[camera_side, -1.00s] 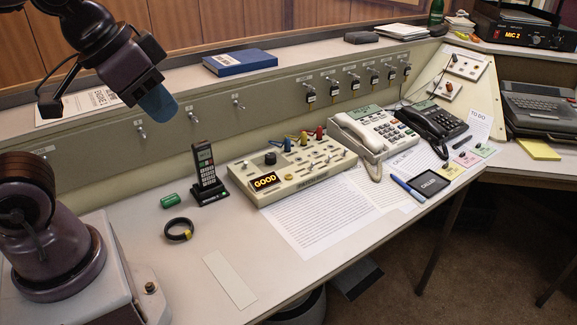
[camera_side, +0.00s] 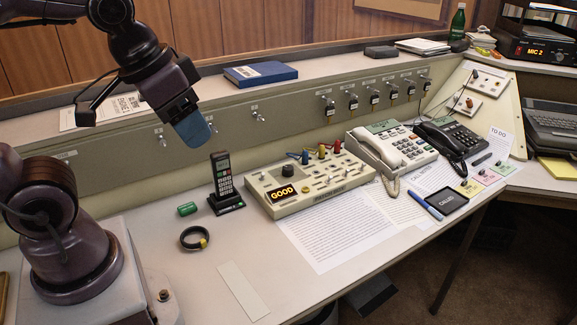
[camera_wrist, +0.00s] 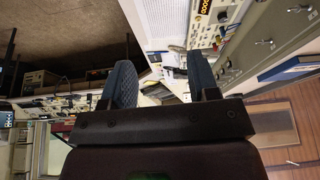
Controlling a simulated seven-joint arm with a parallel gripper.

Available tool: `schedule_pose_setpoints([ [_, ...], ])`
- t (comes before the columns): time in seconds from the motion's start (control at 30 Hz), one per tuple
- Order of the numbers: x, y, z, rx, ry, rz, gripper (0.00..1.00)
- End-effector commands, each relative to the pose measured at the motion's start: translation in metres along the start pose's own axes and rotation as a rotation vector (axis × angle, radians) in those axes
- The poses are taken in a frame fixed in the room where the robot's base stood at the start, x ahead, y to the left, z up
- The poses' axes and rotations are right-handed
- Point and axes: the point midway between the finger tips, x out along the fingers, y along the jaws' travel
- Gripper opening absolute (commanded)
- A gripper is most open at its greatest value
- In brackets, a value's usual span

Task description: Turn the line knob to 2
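A beige control box (camera_side: 325,203) sits on the desk with a lit orange display (camera_side: 283,194) reading GOOD. A dark round knob (camera_side: 287,171) stands on its top, above the display; I take it for the line knob, but its setting and label are too small to read. The knob also shows in the wrist view (camera_wrist: 222,17), near the upper edge. My gripper (camera_side: 195,131), with blue fingertips, hangs in the air to the left of and above the box, clear of the knob. In the wrist view my gripper (camera_wrist: 162,80) has its fingers apart with nothing between them.
A black handset (camera_side: 223,183) stands in its cradle left of the box. A green cylinder (camera_side: 187,209) and a black ring (camera_side: 194,238) lie nearby. Coloured plugs (camera_side: 322,151) rise from the box's back. A white telephone (camera_side: 392,150) is to its right.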

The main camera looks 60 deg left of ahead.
Motion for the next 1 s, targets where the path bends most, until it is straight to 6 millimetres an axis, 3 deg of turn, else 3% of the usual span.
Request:
schedule_pose_setpoints([
  [0.37, 0.073, -0.048, -0.091, -0.090, -0.265, -0.067, 0.60],
  [0.6, 0.149, -0.095, -0.145, -0.130, -0.381, -0.067, 0.60],
  [0.9, 0.262, -0.164, -0.183, -0.189, -0.457, -0.048, 0.60],
  [1.0, 0.283, -0.181, -0.194, -0.198, -0.449, -0.051, 0.60],
])
